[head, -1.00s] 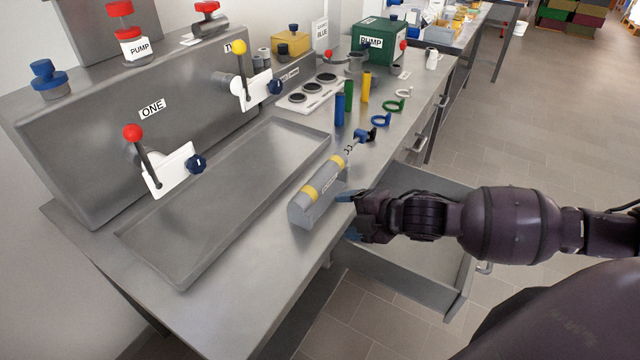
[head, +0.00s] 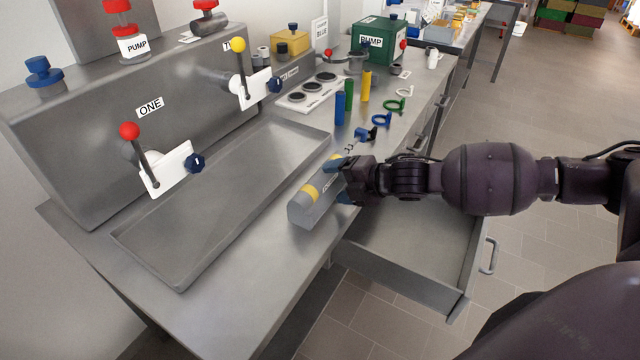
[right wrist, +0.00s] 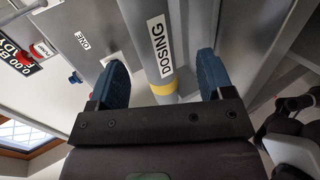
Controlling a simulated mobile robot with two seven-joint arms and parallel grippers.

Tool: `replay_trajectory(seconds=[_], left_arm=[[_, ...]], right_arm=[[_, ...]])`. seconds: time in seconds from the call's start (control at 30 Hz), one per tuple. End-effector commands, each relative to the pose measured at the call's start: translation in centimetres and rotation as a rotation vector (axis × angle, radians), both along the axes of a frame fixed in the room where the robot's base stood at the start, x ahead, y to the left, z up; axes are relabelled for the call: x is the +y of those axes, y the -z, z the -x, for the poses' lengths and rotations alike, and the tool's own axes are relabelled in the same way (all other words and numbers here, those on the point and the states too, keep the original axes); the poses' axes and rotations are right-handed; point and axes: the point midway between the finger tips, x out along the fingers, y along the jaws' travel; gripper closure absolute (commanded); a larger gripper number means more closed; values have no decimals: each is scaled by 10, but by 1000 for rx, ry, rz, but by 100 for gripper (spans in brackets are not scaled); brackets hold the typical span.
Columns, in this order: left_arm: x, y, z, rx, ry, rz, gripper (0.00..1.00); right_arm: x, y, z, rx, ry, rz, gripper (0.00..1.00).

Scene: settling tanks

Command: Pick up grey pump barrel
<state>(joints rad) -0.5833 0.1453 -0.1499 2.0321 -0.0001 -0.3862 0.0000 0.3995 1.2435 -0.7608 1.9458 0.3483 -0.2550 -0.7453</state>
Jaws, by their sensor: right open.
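The grey pump barrel (head: 308,194) with yellow bands lies lengthwise in a grey cradle (head: 304,215) near the bench's front edge. In the right wrist view the barrel (right wrist: 146,22) carries a DOSING label and a yellow band, and runs between my blue fingertips. My right gripper (head: 336,180) is open at the barrel's far half and covers part of it in the head view. In the right wrist view the two fingers (right wrist: 163,75) stand apart on either side of the barrel, with gaps visible. My left gripper is not in view.
A shallow steel tray (head: 150,252) lies left of the barrel. A blue fitting (head: 366,134) and blue, green and yellow cylinders (head: 366,87) stand beyond it. An open drawer (head: 405,265) juts out below my right arm. The near bench corner is clear.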

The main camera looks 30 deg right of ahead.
Motion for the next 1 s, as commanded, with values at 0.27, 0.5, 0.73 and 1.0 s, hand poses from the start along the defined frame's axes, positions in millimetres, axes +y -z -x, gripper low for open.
replay_trajectory(seconds=[0.27, 0.5, 0.73, 1.0], left_arm=[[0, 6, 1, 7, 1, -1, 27], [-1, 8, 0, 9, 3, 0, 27], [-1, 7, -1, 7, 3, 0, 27], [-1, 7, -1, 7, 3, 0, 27]], right_arm=[[18, 10, -27, 0, -1, -2, 26], [26, 19, -40, 1, -1, 0, 26], [26, 18, -40, 0, -1, 0, 28], [26, 18, -40, 0, -1, 0, 69]])
